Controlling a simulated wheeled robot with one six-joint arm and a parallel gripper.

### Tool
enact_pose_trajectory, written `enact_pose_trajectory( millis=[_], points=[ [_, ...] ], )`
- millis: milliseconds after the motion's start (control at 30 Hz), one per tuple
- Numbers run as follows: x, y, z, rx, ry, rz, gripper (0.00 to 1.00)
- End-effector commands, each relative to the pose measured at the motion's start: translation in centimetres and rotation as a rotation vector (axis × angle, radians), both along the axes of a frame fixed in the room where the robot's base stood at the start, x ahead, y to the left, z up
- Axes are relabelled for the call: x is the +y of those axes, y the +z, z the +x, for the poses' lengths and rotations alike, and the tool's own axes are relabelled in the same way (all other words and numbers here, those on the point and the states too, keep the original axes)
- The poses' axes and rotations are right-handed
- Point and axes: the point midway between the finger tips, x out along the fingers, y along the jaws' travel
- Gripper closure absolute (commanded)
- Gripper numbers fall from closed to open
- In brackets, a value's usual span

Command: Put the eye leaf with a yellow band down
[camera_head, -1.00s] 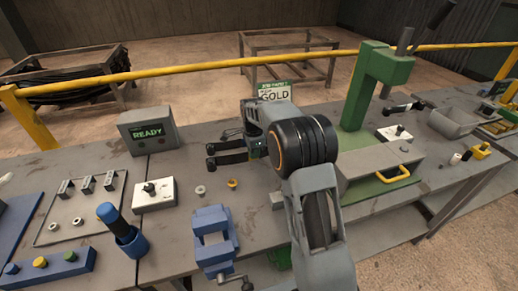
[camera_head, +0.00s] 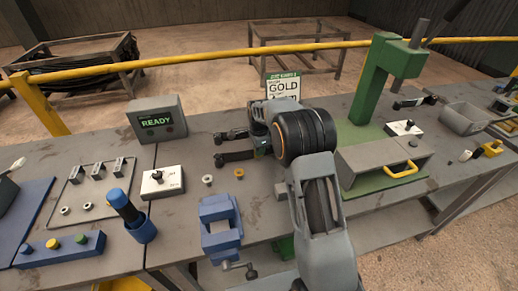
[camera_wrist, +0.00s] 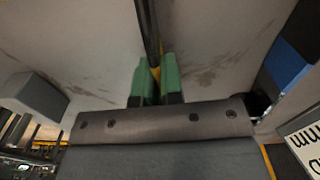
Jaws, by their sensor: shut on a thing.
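My gripper (camera_wrist: 156,86) has green fingers, which are shut on a long dark leaf (camera_wrist: 147,28) in the wrist view. A yellow band (camera_wrist: 155,73) shows on the leaf between the fingertips. The leaf runs away from me toward the top of that view, over a stained grey surface. In the head view my arm reaches over the middle of the bench and hides much of the gripper. Two dark bars (camera_head: 235,156) stick out left of it there. I cannot tell which is the held leaf, nor whether it touches the bench.
A blue vise (camera_head: 220,222) stands in front, with two small rings (camera_head: 239,174) behind it. A READY box (camera_head: 157,119) and white switch box (camera_head: 162,182) stand left. A GOLD sign (camera_head: 283,87) is behind my arm. A green press (camera_head: 377,80) stands right.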

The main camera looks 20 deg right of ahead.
Motion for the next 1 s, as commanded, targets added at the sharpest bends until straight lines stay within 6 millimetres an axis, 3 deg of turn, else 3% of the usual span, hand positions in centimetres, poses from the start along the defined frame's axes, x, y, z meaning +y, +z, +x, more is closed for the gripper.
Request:
enact_pose_trajectory(
  millis=[100, 133, 400, 733, 1000],
  points=[
    [0.0, -0.1, 0.1, -0.005, 0.0, -0.001, 1.0],
    [0.0, -0.3, 0.0, 0.0, 0.0, 0.0, 0.92],
    [0.0, -0.2, 0.0, 0.0, 0.0, 0.0, 0.67],
    [0.0, 0.4, 0.0, -0.001, 0.0, 0.0, 0.67],
    [0.0, 5.2, 0.1, -0.005, 0.0, 0.0, 0.67]
  ],
)
